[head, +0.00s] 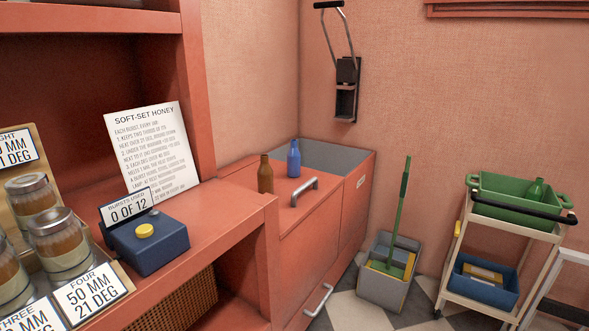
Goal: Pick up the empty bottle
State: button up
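A brown bottle (265,175) and a blue bottle (294,159) stand upright on the red counter (262,208), close together near its back. A green bottle (536,191) shows in the green tub (514,207) on top of the cart at the right. I cannot tell from this view which bottle is empty. My gripper is not in view.
A blue box with a yellow button (145,249) and honey jars (62,244) sit on the near-left shelf. A grey bucket with a green-handled tool (385,285) stands on the floor left of the cart (463,252). A black lever device (346,88) hangs on the wall.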

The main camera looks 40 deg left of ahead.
aim_at(264, 174)
jog(key=i+u, duration=0.15)
jog(key=i, duration=0.3)
jog(key=i+l+u, duration=0.2)
jog(key=i, duration=0.25)
jog(key=i+l+u, duration=0.15)
jog(key=i, duration=0.3)
jog(key=i+l+u, duration=0.15)
jog(key=i, duration=0.25)
jog(key=i+l+u, duration=0.15)
jog(key=i+u, duration=0.3)
jog(key=i+l+u, duration=0.35)
jog(key=u, duration=0.15)
jog(key=i+l+u, duration=0.45)
jog(key=i, duration=0.15)
jog(key=u, duration=0.05)
